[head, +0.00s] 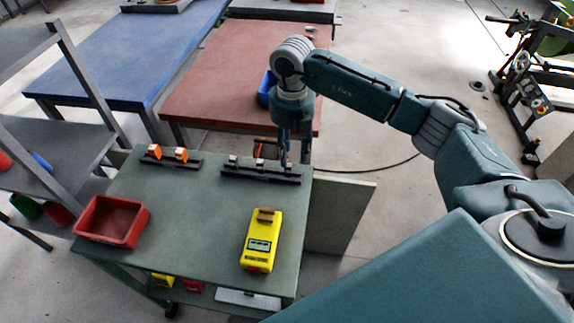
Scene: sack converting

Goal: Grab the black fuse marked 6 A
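A dark rail (245,174) lies at the back right of the green cart top, with small dark, grey-topped pieces standing on it. One piece (233,160) is at its left end and another (259,163) is near its middle. They may be the black fuses; no 6 A marking is readable. My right gripper (285,160) points down at the right end of this rail, and its fingers hide what is directly there. Its fingers look close together, but I cannot tell whether they hold anything. My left gripper is not in view.
A red bin (142,228) stands at the cart's front left and a yellow meter (257,254) at the front right. The green cart top (195,215) is clear between them. Red and blue tables stand behind.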

